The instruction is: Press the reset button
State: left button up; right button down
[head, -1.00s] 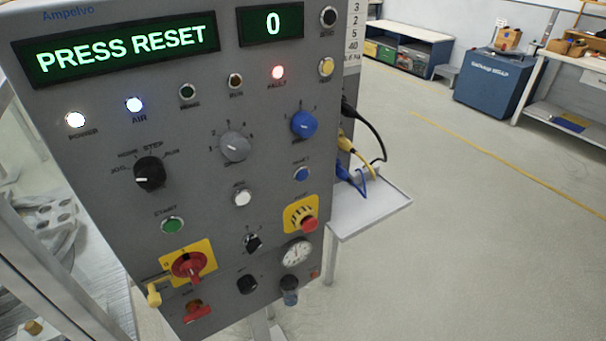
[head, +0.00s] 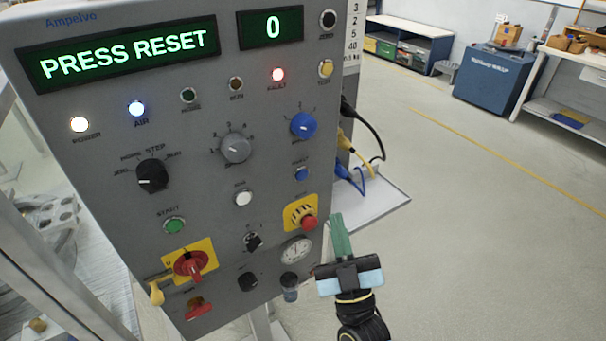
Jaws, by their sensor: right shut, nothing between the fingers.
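The grey control panel (head: 110,215) fills the left half of the head view. Its display (head: 125,55) reads "PRESS RESET" in green. The small blue button (head: 302,174) sits on the panel's right side, under the blue knob; its label is blurred but looks like RESET. My right gripper (head: 340,225) is shut and empty, pointing up the picture. It is at the panel's lower right edge, below and to the right of the blue button, apart from it. My left gripper is out of view.
A red emergency stop (head: 309,222) on a yellow plate lies between my right gripper and the blue button. A side shelf (head: 375,208) and plugged cables (head: 372,135) stick out at the panel's right. The white, blue and red FAULT (head: 278,74) lamps are lit. Open floor lies right.

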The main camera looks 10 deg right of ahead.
aim_at(302, 175)
jog(key=shift+s+d+r+m+t+h, duration=0.1)
jog(key=shift+s+r+m+t+h, duration=0.1)
jog(key=shift+r, duration=0.4)
jog(key=shift+s+d+r+m+t+h, duration=0.1)
jog(key=shift+r+t+h, duration=0.1)
jog(key=shift+r, duration=0.35)
jog(key=shift+a, duration=0.1)
jog(key=w+a+b, duration=0.3)
jog(key=w+b, duration=0.1)
jog(key=w, duration=0.4)
jog(key=shift+w, duration=0.15)
jog(key=shift+w, duration=0.1)
dwell(1.2)
jog(key=shift+w+a, duration=0.15)
jog(key=shift+w, duration=0.15)
